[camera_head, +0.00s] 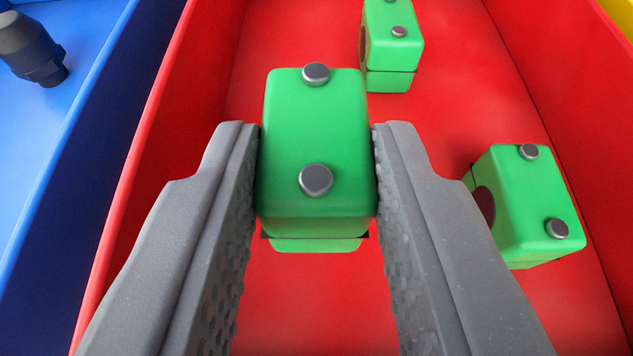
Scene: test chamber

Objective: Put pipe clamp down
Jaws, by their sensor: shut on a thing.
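A green pipe clamp (316,130) with two grey bolt heads on top is in the middle of the view. My gripper (316,170) is shut on it, with one grey finger against its left side and one against its right side. The clamp is over the inside of a red bin (310,300). I cannot tell whether its underside touches the bin floor.
Two more green pipe clamps lie in the red bin, one at the back (391,45) and one at the right (527,205). A blue bin (90,110) with a dark fitting (32,48) adjoins on the left. A yellow edge (621,15) shows top right. Bare red floor lies around the clamp.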

